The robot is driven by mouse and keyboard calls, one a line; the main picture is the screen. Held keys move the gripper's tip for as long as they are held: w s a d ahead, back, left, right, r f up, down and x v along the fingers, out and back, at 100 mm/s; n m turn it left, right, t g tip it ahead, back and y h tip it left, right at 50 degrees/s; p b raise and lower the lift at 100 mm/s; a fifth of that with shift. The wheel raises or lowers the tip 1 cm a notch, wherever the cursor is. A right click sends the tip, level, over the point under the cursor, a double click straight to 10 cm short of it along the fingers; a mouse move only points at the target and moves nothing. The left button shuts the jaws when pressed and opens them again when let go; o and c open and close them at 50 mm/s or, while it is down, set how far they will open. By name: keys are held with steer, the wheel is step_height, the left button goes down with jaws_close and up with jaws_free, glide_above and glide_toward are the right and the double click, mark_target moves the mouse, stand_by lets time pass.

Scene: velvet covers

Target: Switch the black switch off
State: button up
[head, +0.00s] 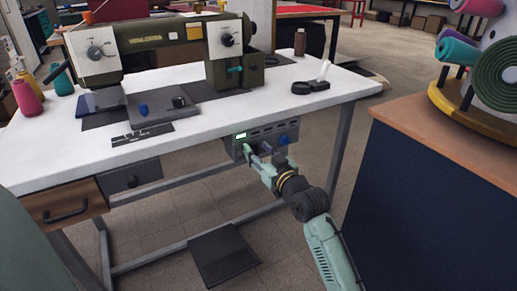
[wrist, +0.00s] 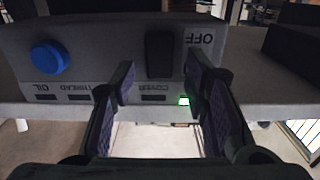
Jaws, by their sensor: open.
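The black switch (wrist: 160,54) is a dark upright rocker on a grey control box (wrist: 105,45), seen upside down in the wrist view. The word OFF stands beside it on the right, and a small green light (wrist: 184,101) glows near it. In the head view the control box (head: 272,136) hangs under the table's front edge, with its green light lit at the left. My gripper (wrist: 160,85) is open and empty, its two fingers on either side of the switch's column in the wrist view. In the head view my gripper (head: 256,155) is close in front of the box. I cannot tell whether it touches.
A blue round knob (wrist: 49,57) sits on the same box, to the left in the wrist view. The white table (head: 190,125) carries a green sewing machine (head: 165,50). A wood-topped blue cabinet (head: 425,190) stands to the right of my arm. A pedal (head: 223,257) lies on the floor below.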

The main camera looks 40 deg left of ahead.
steer(key=shift+w+a, duration=0.1)
steer(key=shift+a, duration=0.05)
steer(key=shift+c, duration=0.3)
jaws_close()
